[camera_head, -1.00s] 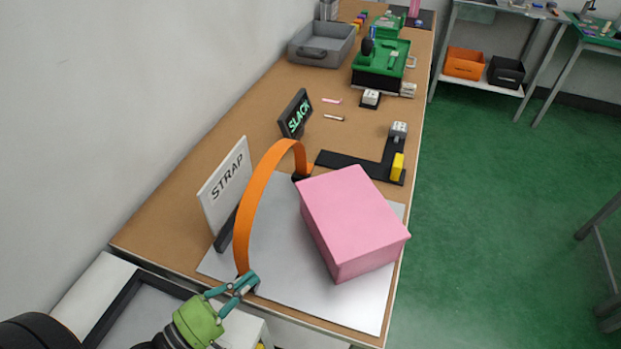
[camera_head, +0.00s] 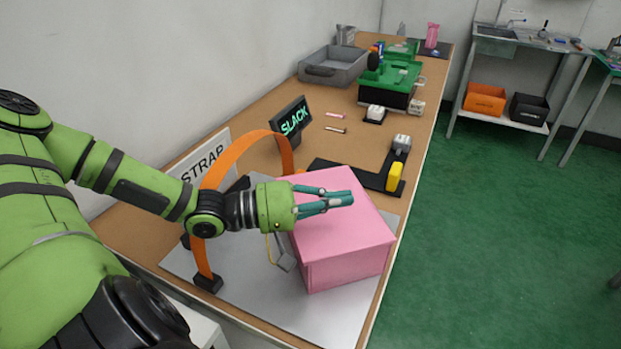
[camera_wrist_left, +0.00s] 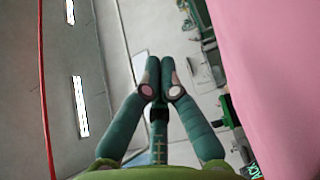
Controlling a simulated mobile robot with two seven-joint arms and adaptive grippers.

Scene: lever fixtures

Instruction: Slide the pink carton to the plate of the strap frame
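The pink carton (camera_head: 345,255) rests at the right side of the grey metal plate (camera_head: 235,290). The orange strap (camera_head: 210,190) arches over the plate to the carton's left, beside the STRAP sign (camera_head: 207,162). My left gripper (camera_head: 345,199) reaches in from the left past the strap, its fingers overlapping the carton's top in the head view. In the left wrist view its fingertips (camera_wrist_left: 162,75) are together with nothing between them, and the carton (camera_wrist_left: 285,70) stands to their right with a visible gap. I cannot tell whether the hand touches it. My right gripper is not in view.
Behind the carton are a black L-shaped guide (camera_head: 345,173) with a yellow block (camera_head: 395,176), and the SLACK sign (camera_head: 291,120). A grey tray (camera_head: 335,66) and a green-topped box (camera_head: 388,82) stand farther back. The table's right edge runs close to the carton.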

